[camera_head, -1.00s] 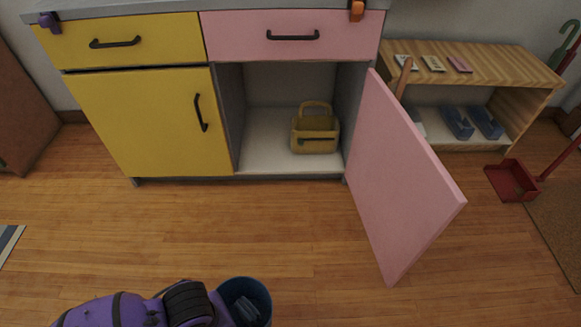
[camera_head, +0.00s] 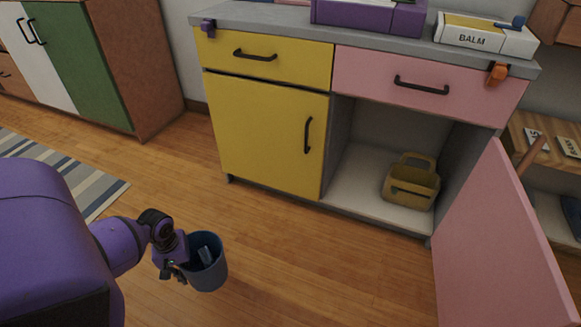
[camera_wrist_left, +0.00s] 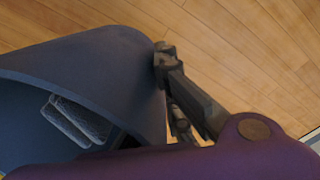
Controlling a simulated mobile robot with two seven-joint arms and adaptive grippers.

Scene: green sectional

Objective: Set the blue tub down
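The blue tub (camera_head: 208,277) is a dark blue round bucket, open at the top, with a small greyish-blue item (camera_head: 204,254) inside. My left gripper (camera_head: 178,268) is at the tub's left side, with its fingers at the tub wall. In the left wrist view the tub (camera_wrist_left: 105,50) fills the left half, and the dark gripper finger (camera_wrist_left: 185,95) lies against its wall. The gripper looks shut on that wall. Wooden floor shows beneath; whether the tub's base touches it is hard to tell. My right gripper is out of view.
A yellow and pink cabinet (camera_head: 268,130) stands ahead. Its pink door (camera_head: 495,245) is swung open at the right, and a tan caddy (camera_head: 412,186) sits inside. A striped rug (camera_head: 95,185) lies at left. Wooden floor (camera_head: 300,270) between tub and door is clear.

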